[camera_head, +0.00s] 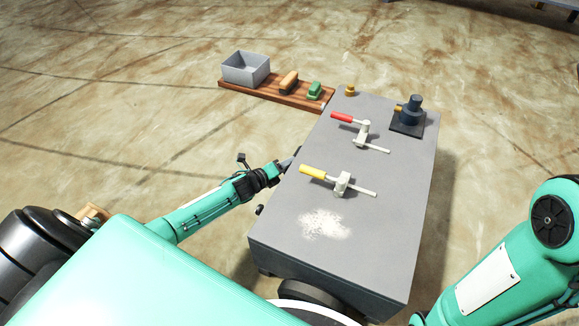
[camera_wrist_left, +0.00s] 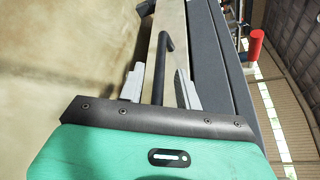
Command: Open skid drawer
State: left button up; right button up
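The grey skid cabinet (camera_head: 385,205) stands in the middle of the head view. Its drawer front is on the left side and is mostly hidden there. My left gripper (camera_head: 291,160) is beside that left side, near the top edge. In the left wrist view a dark bar handle (camera_wrist_left: 161,62) runs between the two pale fingers of my left gripper (camera_wrist_left: 160,85). The fingers are open, with gaps visible on both sides of the bar. I cannot tell from the frames whether the drawer is open. My right gripper is out of view.
The cabinet top carries a red-handled clamp (camera_head: 363,133), a yellow-handled clamp (camera_head: 342,184), a dark blue fitting (camera_head: 411,112) and white powder (camera_head: 325,224). A wooden board (camera_head: 289,95) with a grey bin (camera_head: 246,68) lies behind. The floor to the left is clear.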

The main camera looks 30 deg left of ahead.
pick_arm(q)
jog(key=shift+b+x, duration=0.4)
jog(key=shift+x, duration=0.65)
grip_shut()
